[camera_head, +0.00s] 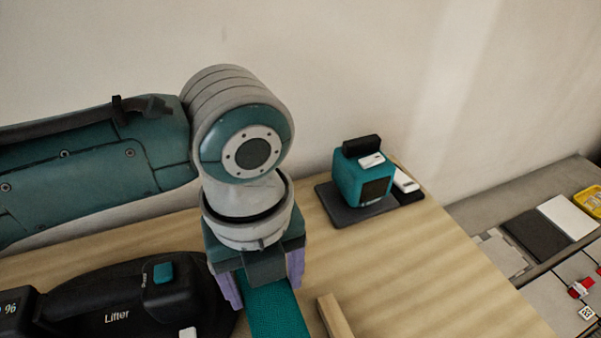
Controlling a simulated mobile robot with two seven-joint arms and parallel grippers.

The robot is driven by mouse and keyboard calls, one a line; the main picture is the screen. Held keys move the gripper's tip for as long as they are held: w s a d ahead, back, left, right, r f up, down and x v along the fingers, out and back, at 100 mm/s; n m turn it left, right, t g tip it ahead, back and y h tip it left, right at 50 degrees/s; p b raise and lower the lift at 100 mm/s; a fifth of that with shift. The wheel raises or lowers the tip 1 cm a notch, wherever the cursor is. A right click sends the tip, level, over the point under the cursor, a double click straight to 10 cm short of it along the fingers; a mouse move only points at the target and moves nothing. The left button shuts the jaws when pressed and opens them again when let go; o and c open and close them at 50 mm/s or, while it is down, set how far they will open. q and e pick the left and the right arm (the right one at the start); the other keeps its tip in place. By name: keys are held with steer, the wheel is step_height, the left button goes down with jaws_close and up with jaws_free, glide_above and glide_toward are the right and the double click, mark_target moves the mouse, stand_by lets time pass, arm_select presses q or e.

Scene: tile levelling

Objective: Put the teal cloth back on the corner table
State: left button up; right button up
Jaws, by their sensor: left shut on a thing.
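My left gripper (262,288) points down over the wooden corner table (440,270). Its purple-sided fingers are shut on the teal cloth (277,310), which shows as a flat teal strip running down to the bottom edge of the view. The fingertips are partly hidden by the cloth, and its lower end is cut off by the view. I cannot tell whether the cloth touches the table top. My right gripper is not in view.
A black device marked "Lifter" (120,314) lies left of the gripper. A wooden bar (335,316) lies just right of the cloth. A teal box-shaped device (362,180) stands on a dark mat (338,213) near the wall. The table's right part is clear; tiled floor lies beyond.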

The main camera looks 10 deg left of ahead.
arm_select(q)
steer(key=shift+f, duration=1.15)
steer(key=shift+f, duration=0.15)
steer(key=o, duration=1.1)
